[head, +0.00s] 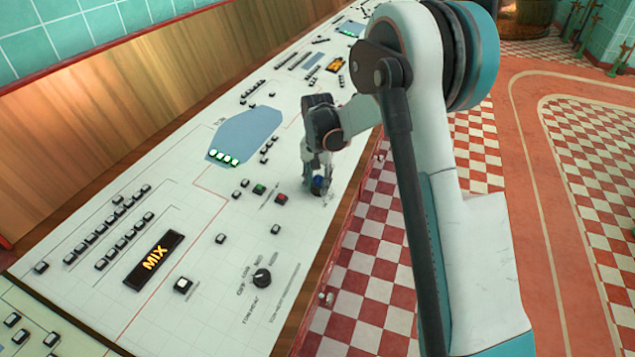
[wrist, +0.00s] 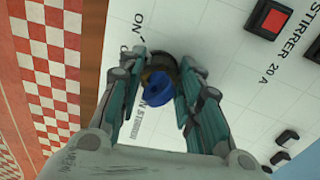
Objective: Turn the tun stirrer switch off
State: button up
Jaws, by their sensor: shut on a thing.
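The tun stirrer switch is a blue knob (wrist: 158,88) on a dark round base, set in the white panel; a little blue also shows in the head view (head: 319,181). The printed words "ON" and "STIRRER" are beside it in the wrist view, and other lettering is partly covered by my fingers. My gripper (head: 317,175) is down at the panel's right edge, its teal fingers on both sides of the knob. It is shut on the knob. The exact direction the knob points is hard to tell.
A red button (head: 281,198) and a green button (head: 259,189) sit just left of my gripper. The checkered floor (head: 375,260) lies beyond the panel's right edge.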

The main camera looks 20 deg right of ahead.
jog(key=shift+n, duration=0.5)
jog(key=shift+n+p, duration=0.3)
jog(key=shift+n, duration=1.5)
jog(key=shift+d+n, duration=0.15)
jog(key=shift+n, duration=2.05)
jog(key=o, duration=1.1)
jog(key=shift+c, duration=0.2)
jog(key=shift+r, duration=0.1)
notch_tip(320, 180, up, 12)
jog(key=shift+f, duration=0.1)
